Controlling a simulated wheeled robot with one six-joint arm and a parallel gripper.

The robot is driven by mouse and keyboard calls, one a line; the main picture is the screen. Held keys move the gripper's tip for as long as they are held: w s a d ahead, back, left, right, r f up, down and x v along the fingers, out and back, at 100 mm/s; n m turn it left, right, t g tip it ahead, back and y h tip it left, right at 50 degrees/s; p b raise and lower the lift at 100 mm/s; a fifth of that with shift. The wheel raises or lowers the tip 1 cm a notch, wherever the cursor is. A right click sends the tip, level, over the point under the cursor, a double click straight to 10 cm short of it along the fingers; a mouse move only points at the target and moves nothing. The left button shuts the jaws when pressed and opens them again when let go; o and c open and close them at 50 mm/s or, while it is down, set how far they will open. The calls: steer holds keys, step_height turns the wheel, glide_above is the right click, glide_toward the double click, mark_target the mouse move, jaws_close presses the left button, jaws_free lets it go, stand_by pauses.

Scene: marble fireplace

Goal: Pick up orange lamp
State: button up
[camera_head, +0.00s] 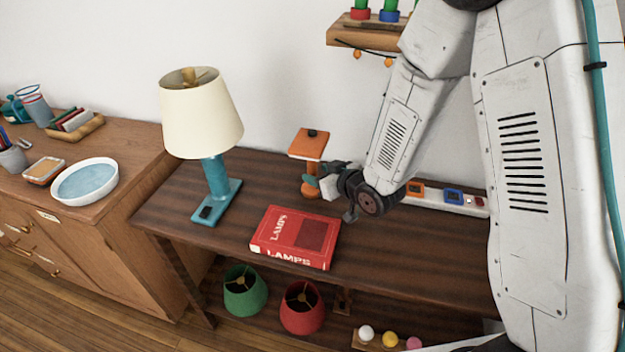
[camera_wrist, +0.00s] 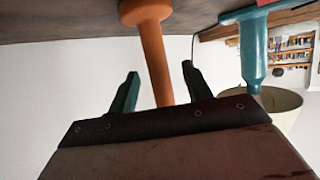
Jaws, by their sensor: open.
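The orange lamp (camera_head: 308,145) stands on the dark wooden table against the wall, with no shade on it. Its square plate with a black piece is at the top, and its rounded end is on the table. My gripper (camera_head: 317,184) is at the lamp's stem, coming from the right. In the wrist view, the lamp's stem (camera_wrist: 154,55) shows between the two green fingers of my open gripper (camera_wrist: 160,70). Gaps show on both sides of the stem. The gripper body hides the upper part of the lamp there.
A teal lamp (camera_head: 217,178) with a cream shade (camera_head: 200,115) stands left of the orange lamp. A red book (camera_head: 295,237) lies in front. A power strip (camera_head: 455,199) lies to the right. Green (camera_head: 244,291) and red (camera_head: 302,308) shades sit on the lower shelf.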

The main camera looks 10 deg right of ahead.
mark_target(309, 169)
steer(key=x, duration=0.5)
steer(key=shift+w+a+f, duration=0.1)
steer(key=shift+w+f, duration=0.1)
steer(key=shift+w, duration=0.2)
jaws_close()
